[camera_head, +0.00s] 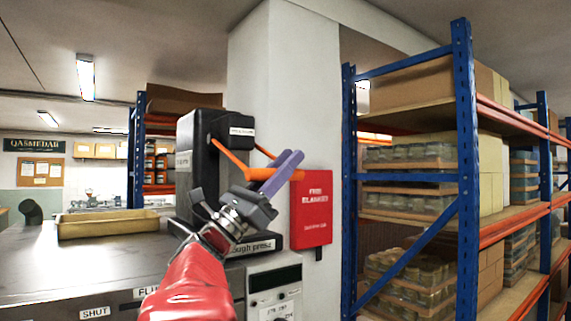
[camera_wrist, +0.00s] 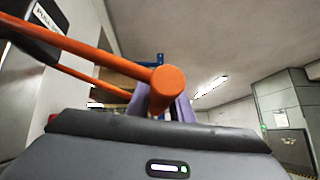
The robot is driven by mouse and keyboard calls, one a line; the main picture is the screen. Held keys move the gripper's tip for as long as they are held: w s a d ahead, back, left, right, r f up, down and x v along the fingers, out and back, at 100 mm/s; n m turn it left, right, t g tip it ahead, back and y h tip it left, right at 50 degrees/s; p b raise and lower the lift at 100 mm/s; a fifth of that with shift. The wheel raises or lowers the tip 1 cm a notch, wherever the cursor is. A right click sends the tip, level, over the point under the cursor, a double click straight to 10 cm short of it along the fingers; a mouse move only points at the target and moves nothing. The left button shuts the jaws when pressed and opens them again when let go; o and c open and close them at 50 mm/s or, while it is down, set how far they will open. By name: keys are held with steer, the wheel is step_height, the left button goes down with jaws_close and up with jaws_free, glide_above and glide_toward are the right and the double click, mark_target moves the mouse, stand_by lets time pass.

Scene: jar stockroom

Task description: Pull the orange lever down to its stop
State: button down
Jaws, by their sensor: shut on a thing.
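The orange lever (camera_head: 233,161) is fixed to a dark press (camera_head: 203,147) on the metal counter. Its two arms slope down toward the right to an orange crossbar. My gripper (camera_head: 282,172), with purple fingers, is shut on that crossbar, whose end sticks out to the right of the fingers. In the wrist view, the lever (camera_wrist: 88,48) comes in from the upper left, and its round bar end is between the purple fingers of my gripper (camera_wrist: 165,105). The lever's lower stop is not visible.
A red fire blanket box (camera_head: 312,222) hangs on the white pillar (camera_head: 272,80) just right of my gripper. A shallow tray (camera_head: 108,226) lies on the counter (camera_head: 75,262) at left. Blue and orange shelving (camera_head: 466,150) with jars and boxes stands at right.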

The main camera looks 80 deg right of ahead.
steer(key=c, duration=1.8)
jaws_free()
steer(key=shift+s+a+r, duration=0.1)
steer(key=shift+s+a, duration=0.1)
steer(key=shift+s, duration=0.15)
steer(key=shift+o, duration=1.1)
steer(key=shift+w, duration=0.1)
steer(key=v, duration=1.3)
steer(key=shift+w+a+f, duration=0.15)
steer(key=shift+w+f, duration=0.05)
steer(key=shift+f, duration=0.15)
